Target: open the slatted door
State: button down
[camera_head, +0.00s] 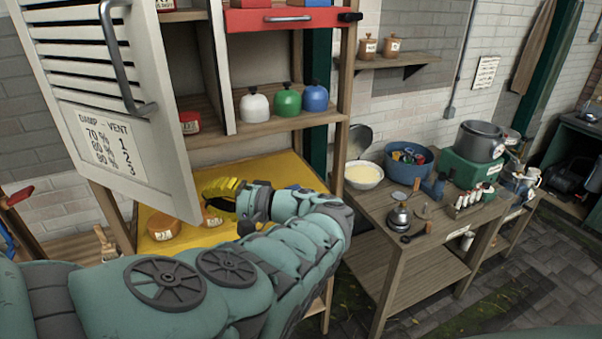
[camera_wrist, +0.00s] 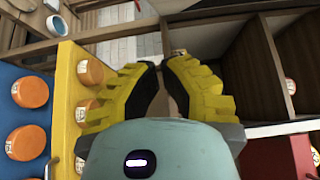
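The slatted door (camera_head: 100,110) is a white panel with louvre slats above, a printed label below and a grey bar handle (camera_head: 122,60) near its right edge. In the head view it stands swung out from the shelf at the upper left, with the compartment (camera_head: 188,65) showing behind its right edge. My gripper (camera_head: 225,187) has yellow fingers and is low, right of the door's bottom corner and apart from the handle, over the yellow surface. In the wrist view my gripper (camera_wrist: 161,63) has its fingertips nearly together, with nothing seen held. The door cannot be made out there.
White, green (camera_head: 287,100) and blue flasks stand on the shelf, under a red drawer (camera_head: 290,18). Orange jars (camera_head: 163,227) sit on the yellow surface (camera_head: 268,170). A wooden table (camera_head: 400,240) with bowls and pots stands at right. Paved floor (camera_head: 530,260) lies open beyond.

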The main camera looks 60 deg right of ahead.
jog(key=shift+s+a+p, duration=0.3)
jog(key=shift+a+p, duration=0.55)
jog(key=shift+p, duration=0.05)
jog(key=shift+s+a+p, duration=0.25)
jog(key=shift+a+p, duration=0.6)
jog(key=shift+f, duration=0.1)
jog(key=shift+w+a, duration=0.1)
